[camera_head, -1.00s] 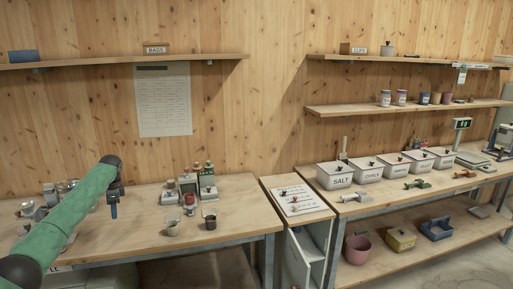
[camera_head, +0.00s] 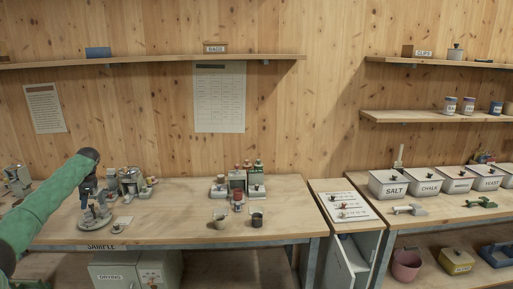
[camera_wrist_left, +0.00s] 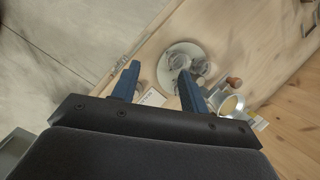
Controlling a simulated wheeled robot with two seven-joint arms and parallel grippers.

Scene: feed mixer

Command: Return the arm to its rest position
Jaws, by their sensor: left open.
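My left arm, in a green sleeve, comes in from the left in the head view and reaches over the left part of the workbench (camera_head: 170,230). My left gripper (camera_head: 94,196) hangs down at its end, over or in front of a round grey stand (camera_head: 97,222). In the left wrist view my gripper (camera_wrist_left: 157,82) shows two blue fingers spread apart, with nothing between them but the bench and a small white card (camera_wrist_left: 152,98) below. A round plate with glass vessels (camera_wrist_left: 183,62) lies beyond the right finger. My right gripper is not in view.
Metal apparatus (camera_head: 130,181) stands just right of my left gripper. Labelled white bins (camera_head: 388,184) line the right bench. A shelf (camera_head: 150,62) runs above. The bench front between apparatus and cups is clear.

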